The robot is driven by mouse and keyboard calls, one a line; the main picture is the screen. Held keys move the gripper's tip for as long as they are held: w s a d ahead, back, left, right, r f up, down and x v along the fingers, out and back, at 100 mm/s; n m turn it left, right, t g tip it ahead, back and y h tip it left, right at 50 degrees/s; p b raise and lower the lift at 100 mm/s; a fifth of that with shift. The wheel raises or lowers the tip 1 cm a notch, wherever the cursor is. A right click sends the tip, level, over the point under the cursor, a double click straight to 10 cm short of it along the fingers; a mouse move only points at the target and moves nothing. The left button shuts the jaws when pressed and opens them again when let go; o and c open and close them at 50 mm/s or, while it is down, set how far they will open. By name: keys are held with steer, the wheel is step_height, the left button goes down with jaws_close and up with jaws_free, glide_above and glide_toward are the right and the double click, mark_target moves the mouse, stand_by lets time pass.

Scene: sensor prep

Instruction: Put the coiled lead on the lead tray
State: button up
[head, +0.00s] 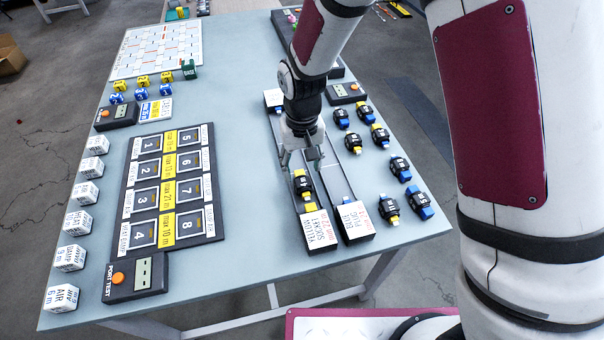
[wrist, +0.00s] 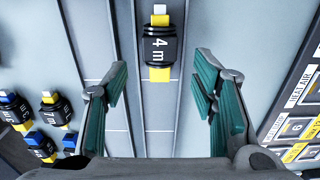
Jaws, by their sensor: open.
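A black coiled lead (head: 302,184) with yellow ends lies in the left of two long, narrow grey trays, near its label end. The left lead tray (head: 320,231) has a white label that seems to read "yellow socket leads"; the right tray (head: 355,222) has another white label. My gripper (head: 302,160) is over the left tray, just behind the lead. In the wrist view my gripper (wrist: 162,85) is open, with nothing between its fingers.
Several loose coiled leads (head: 400,168), yellow- or blue-ended, lie right of the trays. A numbered port board (head: 172,185) and a port tester (head: 136,278) are on the left. White labelled cubes (head: 78,222) line the left edge. Bare table lies between board and trays.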

mark_target(302, 178)
steer(key=s+d+r+t, duration=0.1)
steer(key=s+d+r, duration=0.1)
steer(key=d+r, duration=0.35)
steer(key=s+d+r+m, duration=0.1)
steer(key=s+d+r, duration=0.15)
steer(key=r, duration=0.65)
steer(key=s+d+r+t, duration=0.1)
steer(key=s+d+r, duration=0.25)
steer(key=r, duration=0.45)
steer(key=s+d+r+m+t, duration=0.1)
steer(key=s+d+r, duration=0.1)
steer(key=s+d, duration=0.2)
steer(key=s+d+r+m+t, duration=0.1)
steer(key=s+d, duration=0.4)
steer(key=s, duration=0.5)
steer(key=shift+s+r, duration=0.2)
steer(key=shift+r, duration=0.5)
steer(key=shift+a, duration=0.1)
steer(key=shift+r, duration=0.3)
